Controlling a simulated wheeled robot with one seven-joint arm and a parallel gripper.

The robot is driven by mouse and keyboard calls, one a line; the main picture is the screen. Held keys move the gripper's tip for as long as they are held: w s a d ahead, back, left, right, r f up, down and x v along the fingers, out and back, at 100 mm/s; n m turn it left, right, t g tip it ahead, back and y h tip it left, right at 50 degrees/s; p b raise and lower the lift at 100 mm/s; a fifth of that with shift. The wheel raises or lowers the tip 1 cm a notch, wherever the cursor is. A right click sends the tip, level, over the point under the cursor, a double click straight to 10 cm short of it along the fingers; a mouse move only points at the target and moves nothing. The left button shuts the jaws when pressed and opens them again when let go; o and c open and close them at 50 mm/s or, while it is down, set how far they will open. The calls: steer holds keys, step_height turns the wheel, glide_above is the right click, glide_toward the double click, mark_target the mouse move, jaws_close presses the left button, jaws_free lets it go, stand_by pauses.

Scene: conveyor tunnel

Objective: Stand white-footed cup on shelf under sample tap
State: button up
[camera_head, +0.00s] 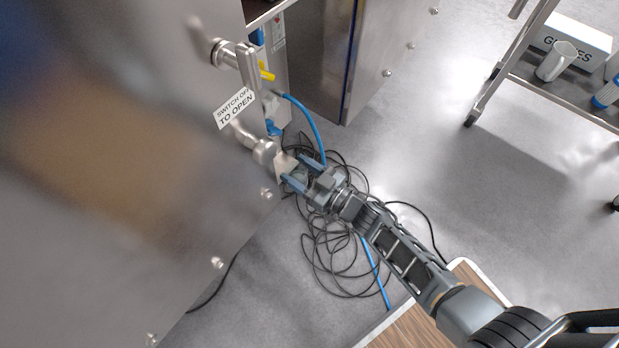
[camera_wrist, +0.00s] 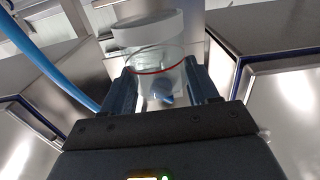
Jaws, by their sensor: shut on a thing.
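My gripper (camera_head: 302,174) is shut on a clear cup with a red line around it and a white foot. In the wrist view the cup (camera_wrist: 152,62) sits between the two fingers (camera_wrist: 162,88), with its white foot (camera_wrist: 148,28) toward the top of the picture. In the head view a pale part (camera_head: 286,164) shows at the fingertips, close to the steel cabinet; I cannot tell whether it touches anything. A blue fitting (camera_head: 273,128), possibly the sample tap, is on the cabinet just above the gripper. The shelf cannot be made out clearly.
A steel door (camera_head: 130,170) with handles and a label (camera_head: 235,108) fills the left. A yellow lever (camera_head: 266,72) and blue hose (camera_head: 308,115) are above the gripper. Black cables (camera_head: 335,250) lie below. A cart (camera_head: 520,68) at upper right holds a glove box (camera_head: 575,42).

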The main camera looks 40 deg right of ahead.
steer(key=shift+b+x, duration=0.9)
steer(key=shift+x, duration=2.45)
steer(key=shift+f, duration=0.2)
steer(key=shift+f, duration=0.35)
steer(key=o, duration=1.1)
steer(key=shift+s, duration=0.1)
steer(key=shift+p+v, duration=1.1)
steer(key=shift+v, duration=2.8)
